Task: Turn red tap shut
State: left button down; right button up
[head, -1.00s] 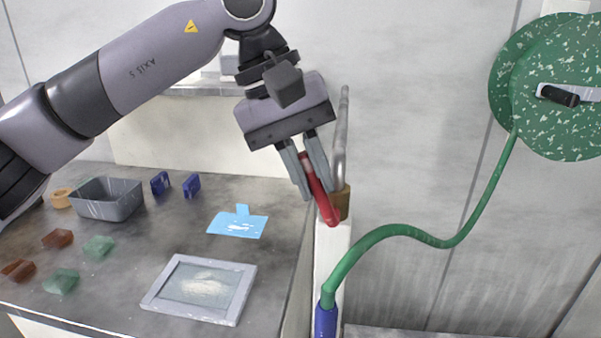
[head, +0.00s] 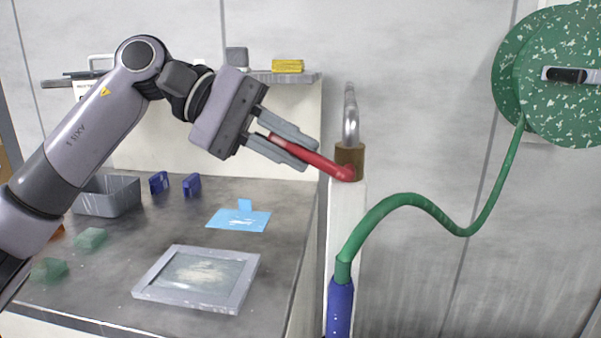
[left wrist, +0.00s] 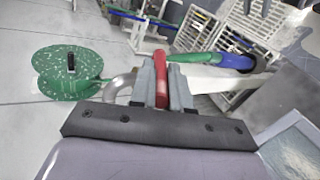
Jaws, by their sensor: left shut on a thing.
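The red tap (head: 325,166) is a red lever on a brass body (head: 350,158) at the top of a white post, with a grey pipe rising behind. The lever points left and slightly up from the brass body in the head view. My left gripper (head: 310,155) is shut on the lever, its grey fingers on either side of it. In the left wrist view the red lever (left wrist: 161,62) shows between the fingers. My right gripper is in neither view.
A green hose (head: 440,226) runs from a blue connector (head: 340,305) by the post to a green reel (head: 560,100) at right. On the bench are a framed plate (head: 145,290), a light-blue sheet (head: 225,222) and a grey bin (head: 122,200).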

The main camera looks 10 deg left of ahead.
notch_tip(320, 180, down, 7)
jog(key=b, duration=0.6)
pick_arm(q)
jog(key=f+h+b, duration=0.2)
jog(key=h, duration=0.1)
jog(key=a+f+h+b, duration=0.1)
jog(key=h, duration=0.1)
jog(key=shift+f+h+b, duration=0.35)
jog(key=shift+f+h, duration=0.05)
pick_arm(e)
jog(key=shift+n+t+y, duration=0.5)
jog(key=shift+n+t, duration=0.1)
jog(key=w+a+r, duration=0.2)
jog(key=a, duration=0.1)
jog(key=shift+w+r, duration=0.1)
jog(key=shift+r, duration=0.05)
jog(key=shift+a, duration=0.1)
pick_arm(q)
jog(key=c, duration=1.1)
grip_release()
